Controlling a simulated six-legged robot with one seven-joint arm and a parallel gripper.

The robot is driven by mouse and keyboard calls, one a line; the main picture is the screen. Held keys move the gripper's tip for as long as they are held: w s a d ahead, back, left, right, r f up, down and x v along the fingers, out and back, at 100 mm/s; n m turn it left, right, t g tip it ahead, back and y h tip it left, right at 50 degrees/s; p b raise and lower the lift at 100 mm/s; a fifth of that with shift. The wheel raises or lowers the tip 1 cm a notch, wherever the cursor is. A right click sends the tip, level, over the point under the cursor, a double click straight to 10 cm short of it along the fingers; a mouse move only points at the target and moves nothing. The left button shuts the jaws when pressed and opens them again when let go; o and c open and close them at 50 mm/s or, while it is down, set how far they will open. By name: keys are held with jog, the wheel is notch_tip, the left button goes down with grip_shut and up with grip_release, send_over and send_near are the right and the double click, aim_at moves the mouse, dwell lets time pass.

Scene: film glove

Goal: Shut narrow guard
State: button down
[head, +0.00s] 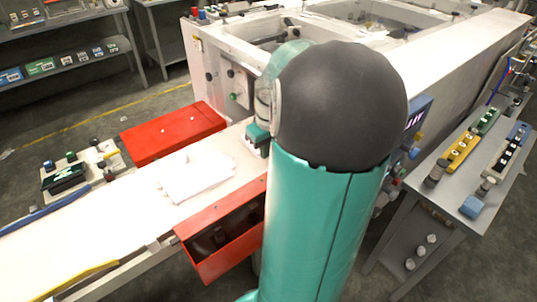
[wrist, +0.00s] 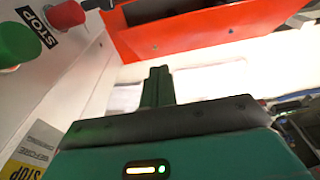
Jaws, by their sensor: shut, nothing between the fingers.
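Two red guards show in the head view. One red guard (head: 172,133) lies on the far side of the white bed, its broad red top facing up. The other red guard (head: 232,215) is on the near side, with a dark hollow facing me; my arm hides its right end. I cannot tell for certain which is the narrow one. A red guard (wrist: 205,35) also crosses the top of the wrist view, beyond my fingertips and apart from them. My gripper (wrist: 157,72) is shut and empty over the white bed. In the head view my arm mostly hides it.
A white machine body with a green button (wrist: 18,42) and a red stop button (wrist: 67,14) stands close on the left of the wrist view. White cloth-like pieces (head: 195,177) lie on the bed (head: 120,222). A grey side table (head: 455,190) stands at right.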

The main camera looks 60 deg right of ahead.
jog(key=f, duration=0.7)
jog(key=shift+w, duration=0.4)
jog(key=f, duration=0.1)
jog(key=s+f, duration=0.2)
jog(key=shift+s+a+f, duration=0.1)
jog(key=shift+a+f, duration=0.15)
jog(key=shift+s+f, duration=0.1)
jog(key=shift+s, duration=0.05)
